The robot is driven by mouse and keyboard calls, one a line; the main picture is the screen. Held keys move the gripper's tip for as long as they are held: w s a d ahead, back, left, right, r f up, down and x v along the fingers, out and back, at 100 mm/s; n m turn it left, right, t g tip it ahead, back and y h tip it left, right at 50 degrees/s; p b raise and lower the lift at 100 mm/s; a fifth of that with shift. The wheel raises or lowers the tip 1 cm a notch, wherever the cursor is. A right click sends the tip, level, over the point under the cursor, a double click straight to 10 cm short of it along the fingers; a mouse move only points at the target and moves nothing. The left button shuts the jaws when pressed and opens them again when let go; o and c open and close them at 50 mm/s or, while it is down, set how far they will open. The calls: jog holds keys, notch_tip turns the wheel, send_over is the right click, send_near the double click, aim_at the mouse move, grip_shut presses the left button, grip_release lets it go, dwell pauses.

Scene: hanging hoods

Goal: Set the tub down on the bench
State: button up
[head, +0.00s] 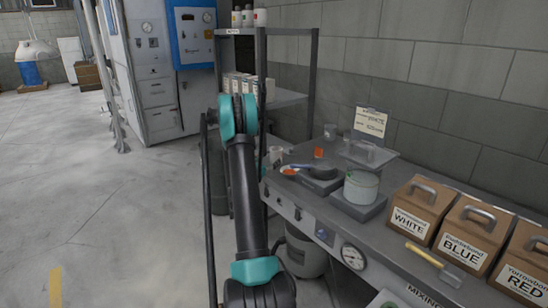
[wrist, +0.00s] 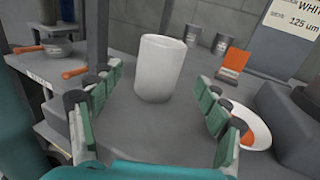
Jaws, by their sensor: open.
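The tub (wrist: 160,68) is a plain white cylinder in the wrist view. It stands upright on the grey bench top (wrist: 150,128), and its base appears to rest on the surface. My gripper (wrist: 162,100) is open around it, with one green-padded finger on each side and clear gaps between the pads and the tub. In the head view the bench (head: 378,236) runs along the wall at right. My arm hides the gripper there, and a small whitish shape beside the arm at the bench's far end appears to be the tub.
A white dish (wrist: 258,128) with an orange tool lies close to the right finger. An orange card (wrist: 232,62) and grey cans (wrist: 193,35) stand behind. A shelf rack (head: 313,75) stands beyond the bench. A larger tub (head: 361,187) and cardboard boxes (head: 416,207) occupy the bench.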

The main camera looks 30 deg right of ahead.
jog(key=v, duration=0.5)
jog(key=shift+s+a+r, duration=0.1)
jog(key=shift+a, duration=0.1)
jog(key=s+a+r+m+g+y, duration=0.25)
jog(key=s+a+m+y, duration=0.35)
jog(key=s+a+m, duration=0.75)
jog(key=s+a+f+m+y, duration=0.1)
jog(key=s+a+m+y, duration=0.2)
jog(key=s+a, duration=0.4)
jog(key=s+a+f+m+g+y, duration=0.1)
jog(key=s+a+f+m+y, duration=0.1)
jog(key=s+a, duration=0.5)
jog(key=s+a+f+m+y, duration=0.2)
jog(key=s+a+m+y, duration=0.3)
jog(key=a, duration=0.7)
jog(key=shift+s+a, duration=0.4)
jog(key=shift+s, duration=0.75)
jog(key=shift+g, duration=0.25)
